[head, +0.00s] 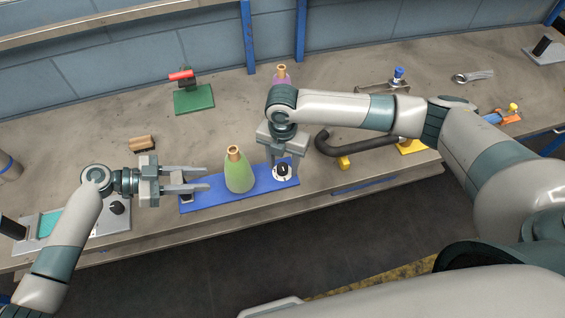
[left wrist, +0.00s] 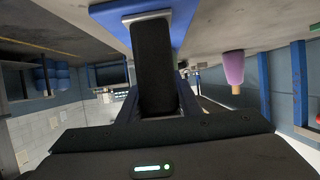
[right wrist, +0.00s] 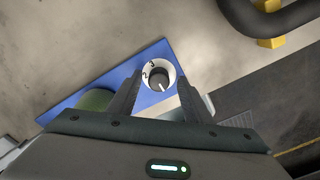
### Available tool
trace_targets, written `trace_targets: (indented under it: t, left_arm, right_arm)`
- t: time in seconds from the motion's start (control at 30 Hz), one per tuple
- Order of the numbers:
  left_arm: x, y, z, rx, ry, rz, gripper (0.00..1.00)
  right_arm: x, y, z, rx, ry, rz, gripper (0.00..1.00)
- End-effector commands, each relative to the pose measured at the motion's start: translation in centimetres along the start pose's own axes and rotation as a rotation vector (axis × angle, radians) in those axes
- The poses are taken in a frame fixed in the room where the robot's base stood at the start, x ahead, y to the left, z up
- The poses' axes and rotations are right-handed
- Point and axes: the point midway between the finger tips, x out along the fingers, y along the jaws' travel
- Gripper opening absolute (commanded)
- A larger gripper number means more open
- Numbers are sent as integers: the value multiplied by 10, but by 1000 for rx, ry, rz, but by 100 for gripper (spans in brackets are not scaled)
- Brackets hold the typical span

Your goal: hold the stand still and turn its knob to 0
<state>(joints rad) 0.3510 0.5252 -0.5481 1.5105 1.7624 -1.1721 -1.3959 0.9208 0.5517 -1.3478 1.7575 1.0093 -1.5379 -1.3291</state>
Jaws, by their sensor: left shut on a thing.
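The stand is a long blue base (head: 212,190) near the front edge of the bench, with a green flask (head: 239,177) standing on it. Its black knob (head: 283,169) sits on a white dial at the right end; in the right wrist view the knob (right wrist: 158,79) shows a white pointer mark toward the lower right, with digits 2 and 3 on the dial. My left gripper (head: 205,178) is shut on the stand's black handle (left wrist: 152,65) at the left end. My right gripper (head: 283,160) is open above the knob, its fingers either side of the dial in view.
A black curved pipe (head: 350,146) with yellow supports lies just right of the stand. A brush (head: 142,144), a green-based fixture with a red top (head: 193,97) and a purple flask (head: 281,75) stand behind. A grey device with a knob (head: 117,208) is at left.

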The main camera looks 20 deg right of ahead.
Motion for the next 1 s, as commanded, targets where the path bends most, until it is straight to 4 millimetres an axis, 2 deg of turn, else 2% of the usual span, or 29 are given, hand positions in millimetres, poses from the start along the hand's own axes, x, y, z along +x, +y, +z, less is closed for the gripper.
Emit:
trace_targets:
  t: [0.27,0.47,0.67,1.0]
  left_arm:
    - [0,0,0,0,-1,0,8]
    - [0,0,0,0,0,0,8]
    - [0,0,0,0,0,0,8]
    - [1,0,0,0,1,0,8]
  right_arm:
    - [0,1,-1,0,1,2,45]
    - [-9,1,-1,0,2,2,45]
    - [-35,1,0,-1,0,5,45]
    - [-93,1,0,-1,-1,4,45]
